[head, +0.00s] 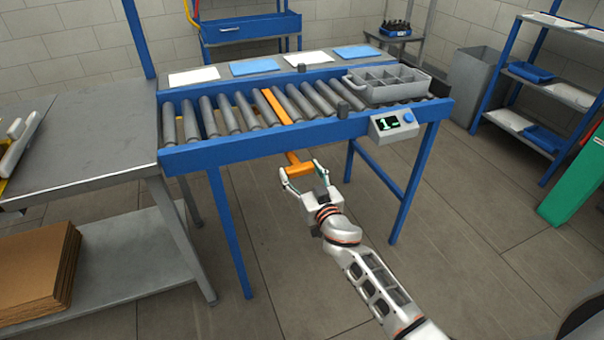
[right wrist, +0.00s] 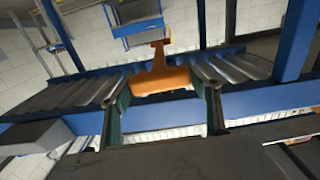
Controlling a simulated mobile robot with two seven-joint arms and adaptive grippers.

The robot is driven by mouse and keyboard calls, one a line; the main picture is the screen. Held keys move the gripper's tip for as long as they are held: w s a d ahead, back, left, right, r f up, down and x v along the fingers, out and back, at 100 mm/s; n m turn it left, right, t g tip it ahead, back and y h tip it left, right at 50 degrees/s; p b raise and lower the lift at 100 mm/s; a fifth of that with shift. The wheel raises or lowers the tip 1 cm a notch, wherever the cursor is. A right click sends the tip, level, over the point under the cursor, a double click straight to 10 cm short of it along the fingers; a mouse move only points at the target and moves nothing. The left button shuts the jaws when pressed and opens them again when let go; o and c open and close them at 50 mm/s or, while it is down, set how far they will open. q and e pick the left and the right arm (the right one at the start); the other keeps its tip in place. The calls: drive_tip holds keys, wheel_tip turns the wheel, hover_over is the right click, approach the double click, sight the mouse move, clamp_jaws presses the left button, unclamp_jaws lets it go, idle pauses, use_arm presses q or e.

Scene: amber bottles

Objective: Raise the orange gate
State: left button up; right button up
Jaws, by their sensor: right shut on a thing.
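The orange gate shows as a flat orange bar (head: 277,106) lying across the conveyor between rollers, with an orange T-shaped handle (head: 297,166) sticking out below the blue front rail. My right gripper (head: 302,176) is at the handle, its fingers on both sides of the crossbar and shut on it. In the right wrist view the orange handle (right wrist: 162,80) sits between the two dark fingertips. My left gripper is not in view.
A grey divided crate (head: 388,84) stands on the rollers at the right. A control box (head: 394,126) with a lit display hangs on the front rail. A grey table (head: 80,135) adjoins the conveyor at the left. The floor in front is clear.

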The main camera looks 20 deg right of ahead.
wheel_tip(320, 180, up, 5)
drive_tip(key=shift+w+f+p, duration=0.1)
drive_tip(key=shift+f+p, duration=0.05)
drive_tip(key=shift+p, duration=0.65)
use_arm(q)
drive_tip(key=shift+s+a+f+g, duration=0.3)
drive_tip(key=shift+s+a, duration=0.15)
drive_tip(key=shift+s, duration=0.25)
use_arm(e)
drive_tip(key=shift+f, duration=0.15)
drive_tip(key=o, duration=1.6)
drive_tip(key=shift+f, duration=0.1)
drive_tip(key=shift+s, duration=0.2)
